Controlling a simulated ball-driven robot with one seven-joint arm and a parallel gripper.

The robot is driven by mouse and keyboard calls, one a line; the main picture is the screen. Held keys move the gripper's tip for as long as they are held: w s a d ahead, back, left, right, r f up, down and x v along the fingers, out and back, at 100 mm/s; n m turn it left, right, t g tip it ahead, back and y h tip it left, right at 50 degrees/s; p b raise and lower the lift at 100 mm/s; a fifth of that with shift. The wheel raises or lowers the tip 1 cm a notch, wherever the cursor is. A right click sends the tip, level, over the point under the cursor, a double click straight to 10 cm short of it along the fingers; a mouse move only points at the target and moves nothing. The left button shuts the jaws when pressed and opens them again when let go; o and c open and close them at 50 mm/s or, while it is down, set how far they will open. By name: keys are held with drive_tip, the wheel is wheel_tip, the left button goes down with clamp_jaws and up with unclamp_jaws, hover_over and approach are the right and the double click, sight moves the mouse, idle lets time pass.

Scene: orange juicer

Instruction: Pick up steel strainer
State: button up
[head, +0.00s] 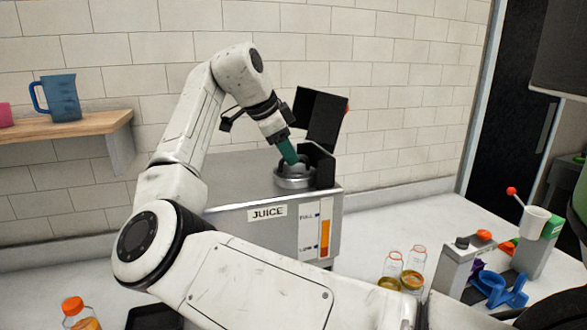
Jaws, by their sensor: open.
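A round steel part, which looks like the steel strainer (293,182), sits on top of the steel juice dispenser (230,236) near its right end. My gripper (292,160) points down right over it, with a teal finger at or just above its inner part. The gripper is open, though only one finger shows clearly. I cannot tell whether it touches the strainer. A black raised flap (320,118) stands behind and to the right of the gripper.
A wall shelf (70,127) holds a blue jug (57,98) at the left. A juice bottle (80,315) stands at the lower left. Glass jars (402,270) and a grey stand with blue and orange parts (490,268) are at the right. The white counter is partly clear behind them.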

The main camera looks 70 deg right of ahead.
sight(294, 167)
drive_tip(key=shift+p+x, duration=0.35)
drive_tip(key=shift+x, duration=1.5)
drive_tip(key=shift+s+d+r, duration=0.1)
drive_tip(key=shift+c, duration=0.4)
clamp_jaws()
